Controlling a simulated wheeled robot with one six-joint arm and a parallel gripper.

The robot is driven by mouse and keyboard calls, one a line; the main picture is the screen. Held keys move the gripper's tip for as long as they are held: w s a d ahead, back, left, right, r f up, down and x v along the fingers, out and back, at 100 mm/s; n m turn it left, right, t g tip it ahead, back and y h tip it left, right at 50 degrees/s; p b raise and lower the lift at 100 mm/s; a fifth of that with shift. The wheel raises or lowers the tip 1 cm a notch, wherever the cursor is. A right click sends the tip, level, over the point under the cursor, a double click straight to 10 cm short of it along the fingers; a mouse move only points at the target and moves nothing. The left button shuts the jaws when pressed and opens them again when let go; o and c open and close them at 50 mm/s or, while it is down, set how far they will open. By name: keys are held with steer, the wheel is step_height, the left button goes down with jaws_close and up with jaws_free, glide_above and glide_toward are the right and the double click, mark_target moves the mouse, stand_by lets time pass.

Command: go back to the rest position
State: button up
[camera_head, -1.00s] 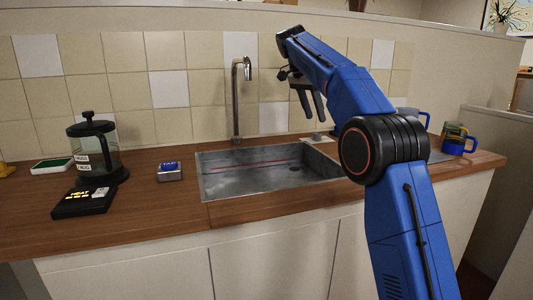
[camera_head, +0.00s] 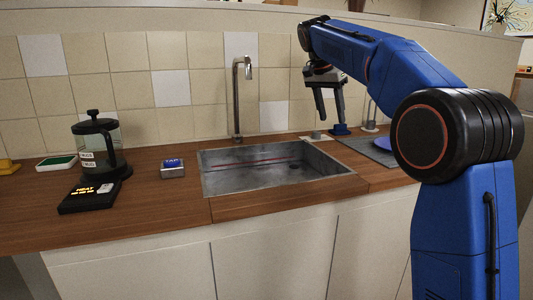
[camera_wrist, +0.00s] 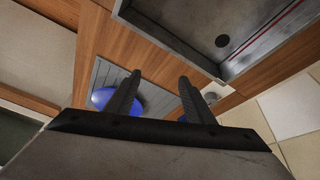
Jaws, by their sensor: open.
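My gripper (camera_head: 331,116) hangs from my blue arm above the counter, right of the sink, with its two fingers pointing down. It also shows in the wrist view (camera_wrist: 160,77), its black fingers spread apart with nothing between them. A grey mat (camera_head: 357,146) lies on the counter under and right of the gripper. A small blue object (camera_head: 340,130) stands just behind the fingertips, and a blue round object (camera_head: 386,143) on the mat is partly hidden by my arm. The wrist view shows a blue round thing (camera_wrist: 103,98) beside one finger.
The steel sink (camera_head: 230,185) with a tall faucet (camera_head: 237,100) is in the middle. A French press (camera_head: 98,145), a black scale-like device (camera_head: 88,196), a small box marked blue (camera_head: 172,168) and a green-topped tray (camera_head: 56,162) stand left. My arm hides the counter's right end.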

steer(key=s+d+f+n+t+y, duration=0.1)
steer(key=s+d+f+n, duration=0.25)
steer(key=s, duration=0.85)
steer(key=s+d+f+n+y, duration=0.1)
steer(key=s+d+f+n, duration=0.3)
steer(key=s, duration=0.9)
steer(key=s+f+n+t+y, duration=0.1)
steer(key=s+f+n, duration=0.1)
steer(key=s+f, duration=2)
steer(key=shift+f+t, duration=0.3)
steer(key=shift+f, duration=0.15)
